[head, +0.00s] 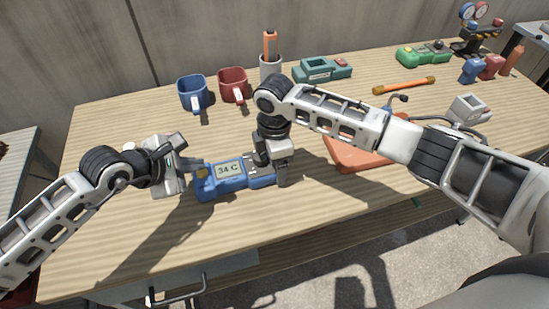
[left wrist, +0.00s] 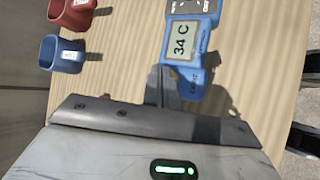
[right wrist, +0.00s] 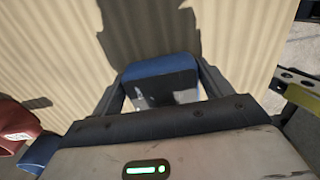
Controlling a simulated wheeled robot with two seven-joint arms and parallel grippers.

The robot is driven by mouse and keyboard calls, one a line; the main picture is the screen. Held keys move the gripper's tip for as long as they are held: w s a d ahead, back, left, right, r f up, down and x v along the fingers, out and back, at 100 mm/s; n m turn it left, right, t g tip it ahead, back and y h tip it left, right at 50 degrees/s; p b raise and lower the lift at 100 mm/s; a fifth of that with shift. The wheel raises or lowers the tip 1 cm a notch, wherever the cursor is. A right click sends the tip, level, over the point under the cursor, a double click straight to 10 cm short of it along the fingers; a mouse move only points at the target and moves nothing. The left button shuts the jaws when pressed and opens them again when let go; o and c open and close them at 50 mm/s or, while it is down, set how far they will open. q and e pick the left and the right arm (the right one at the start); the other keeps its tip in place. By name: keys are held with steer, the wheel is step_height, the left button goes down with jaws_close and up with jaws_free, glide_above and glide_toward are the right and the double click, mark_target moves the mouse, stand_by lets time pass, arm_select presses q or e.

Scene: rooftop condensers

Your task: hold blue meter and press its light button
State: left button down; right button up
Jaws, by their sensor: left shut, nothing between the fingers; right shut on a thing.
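The blue meter (head: 232,185) lies near the front middle of the table, its screen reading 34 C. It also shows in the left wrist view (left wrist: 203,45), with lettering that looks like "LIGHT" at the end near my left gripper. My right gripper (head: 270,172) is shut on the meter's right end; the right wrist view shows the blue body (right wrist: 160,68) between its fingers. My left gripper (head: 190,165) is shut and empty at the meter's left end. Its fingertips (left wrist: 160,80) overlap the meter's edge beside the lettering; I cannot tell whether they touch it. The button itself is not clearly visible.
A blue mug (head: 193,94), a red mug (head: 233,84) and a holder (head: 271,68) with an orange-handled tool stand behind. Green meters (head: 322,70) (head: 423,53) and an orange-yellow rod (head: 404,86) lie further back. An orange case (head: 355,155) lies under my right arm.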

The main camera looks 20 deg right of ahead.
mark_target(197, 175)
arm_select(q)
steer(key=shift+f, duration=0.1)
stand_by(0.3)
steer(key=shift+f, duration=0.35)
stand_by(0.3)
steer(key=shift+r, duration=0.45)
steer(key=shift+r, duration=3)
arm_select(e)
steer(key=o, duration=1.3)
